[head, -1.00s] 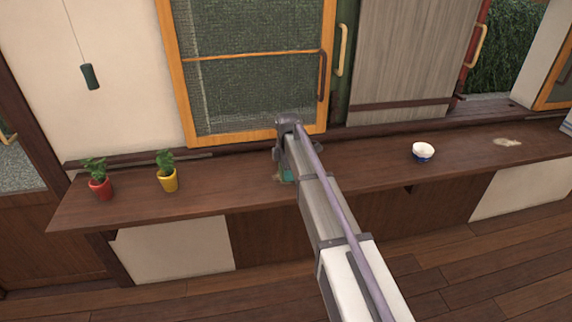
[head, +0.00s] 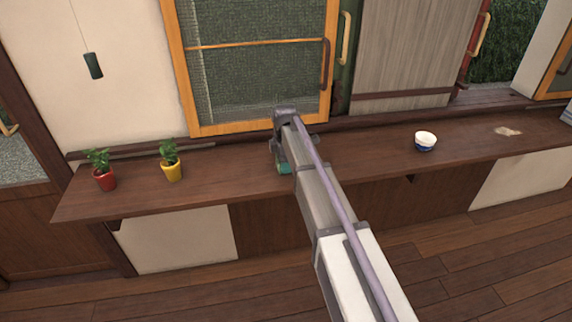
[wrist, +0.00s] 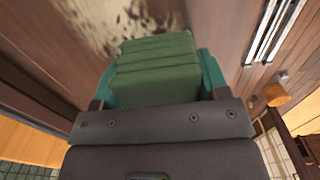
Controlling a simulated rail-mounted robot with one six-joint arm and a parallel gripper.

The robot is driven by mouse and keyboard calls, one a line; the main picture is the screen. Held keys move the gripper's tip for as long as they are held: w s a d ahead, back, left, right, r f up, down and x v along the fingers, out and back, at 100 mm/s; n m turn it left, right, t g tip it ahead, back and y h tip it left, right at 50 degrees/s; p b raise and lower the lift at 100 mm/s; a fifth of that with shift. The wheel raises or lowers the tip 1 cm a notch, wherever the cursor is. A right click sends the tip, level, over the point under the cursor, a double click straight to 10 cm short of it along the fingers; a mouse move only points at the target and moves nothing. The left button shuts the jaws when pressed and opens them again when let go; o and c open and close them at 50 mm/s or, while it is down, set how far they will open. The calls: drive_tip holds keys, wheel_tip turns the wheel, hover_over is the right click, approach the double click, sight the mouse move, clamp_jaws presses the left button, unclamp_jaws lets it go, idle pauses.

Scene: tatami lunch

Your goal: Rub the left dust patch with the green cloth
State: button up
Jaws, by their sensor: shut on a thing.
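My gripper (head: 284,168) is over the middle of the dark wooden ledge in the head view. In the wrist view my gripper (wrist: 160,78) has its teal fingers shut on the folded green cloth (wrist: 155,62). A pale, streaky dust patch (wrist: 115,22) lies on the wood just beyond the cloth, toward the upper left of the wrist view. I cannot tell whether the cloth touches it. In the head view this patch is hidden by my arm. A second pale dust patch (head: 508,131) lies far right on the ledge.
A red pot (head: 104,179) and a yellow pot (head: 172,171) with plants stand at the left. A framed screen (head: 255,70) rises behind. The ledge between yellow pot and gripper is clear.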

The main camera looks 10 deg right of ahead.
drive_tip(key=shift+w+a, duration=0.1)
drive_tip(key=shift+w, duration=3.85)
wheel_tip(320, 180, up, 8)
drive_tip(key=p, duration=0.7)
drive_tip(key=shift+f, duration=0.25)
